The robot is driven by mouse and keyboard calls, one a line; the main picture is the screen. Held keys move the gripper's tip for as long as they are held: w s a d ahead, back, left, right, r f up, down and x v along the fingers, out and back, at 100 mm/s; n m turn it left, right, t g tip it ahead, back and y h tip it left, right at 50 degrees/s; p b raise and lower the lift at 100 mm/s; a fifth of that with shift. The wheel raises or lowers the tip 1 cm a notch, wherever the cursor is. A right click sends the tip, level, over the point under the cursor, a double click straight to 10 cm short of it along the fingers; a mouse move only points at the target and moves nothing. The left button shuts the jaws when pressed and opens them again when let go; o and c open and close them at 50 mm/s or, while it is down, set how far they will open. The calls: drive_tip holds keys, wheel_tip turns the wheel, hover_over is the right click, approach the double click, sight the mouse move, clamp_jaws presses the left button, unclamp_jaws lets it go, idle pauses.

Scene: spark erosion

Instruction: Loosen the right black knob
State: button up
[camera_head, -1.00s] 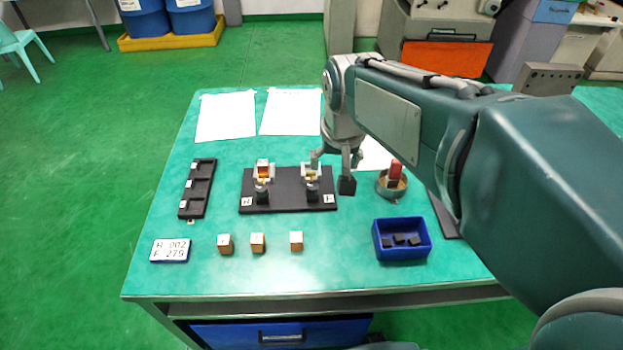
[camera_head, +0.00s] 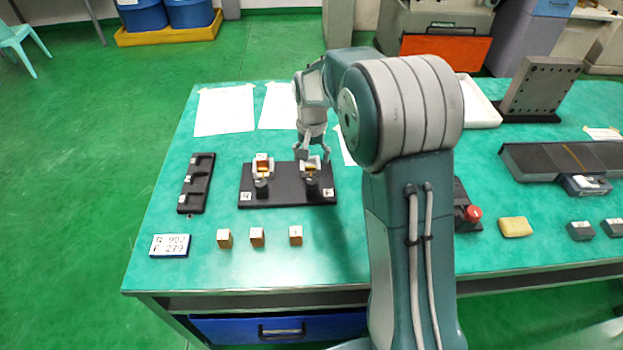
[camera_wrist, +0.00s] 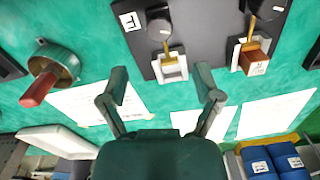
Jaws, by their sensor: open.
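The right black knob (camera_head: 311,191) stands at the front of the right clamp on a black base plate (camera_head: 285,201). In the wrist view the plate is seen the other way round, and the same knob (camera_wrist: 158,28) is beside the white label, with a white line on its top. The right clamp (camera_wrist: 172,68) has a pale jaw frame with a brass-coloured strip. The left clamp (camera_head: 263,166) holds a copper-coloured block and has its own black knob (camera_wrist: 264,8). My gripper (camera_wrist: 162,88) is open and empty, near the right clamp's rear side, apart from the knob.
Several small copper-coloured blocks (camera_head: 257,237) and a number plate (camera_head: 170,245) lie in front. A black rack (camera_head: 196,184) is at left. White sheets (camera_head: 224,110) lie behind.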

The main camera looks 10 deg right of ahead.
sight(312, 180)
wheel_tip(312, 180, down, 9)
drive_tip(key=shift+r, duration=0.15)
clamp_jaws()
